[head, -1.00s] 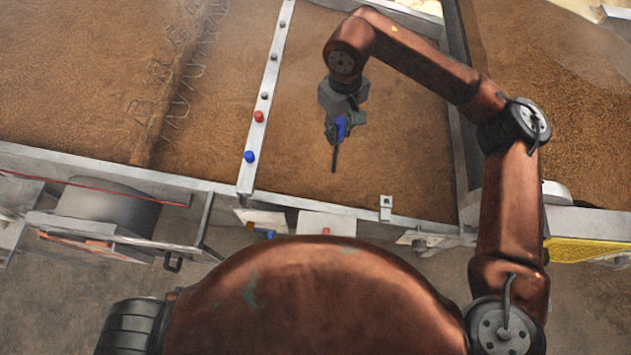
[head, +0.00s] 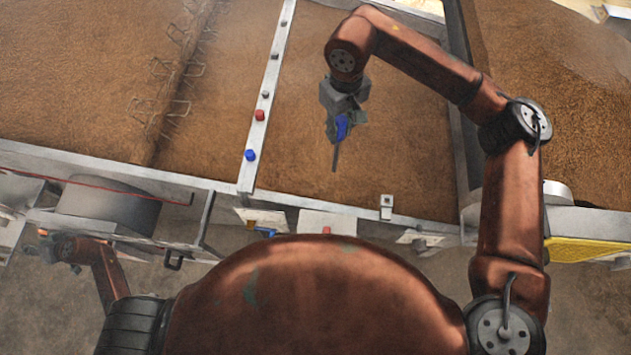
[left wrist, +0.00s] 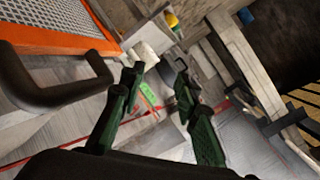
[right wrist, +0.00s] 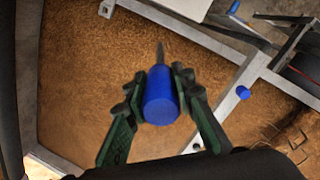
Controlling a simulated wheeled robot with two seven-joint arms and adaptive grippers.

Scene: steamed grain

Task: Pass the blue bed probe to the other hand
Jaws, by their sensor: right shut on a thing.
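The blue bed probe (head: 342,127) has a blue handle and a thin dark tip pointing down. My right gripper (head: 335,122) is shut on its handle and holds it over the brown grain bed (head: 400,170). In the right wrist view the blue handle (right wrist: 160,97) sits between the green fingers, its spike pointing away. My left arm shows at the lower left of the head view, with its gripper (head: 48,243) small and partly unclear beside the metal frame. In the left wrist view the left gripper (left wrist: 155,90) has its fingers spread with nothing held between them.
A metal rail (head: 265,105) with a red knob (head: 259,114) and a blue knob (head: 250,155) divides the bed. A metal front edge (head: 330,207) runs between the bed and my body. A dark handle (left wrist: 55,90) and orange-framed mesh panel (left wrist: 60,35) are close to my left gripper.

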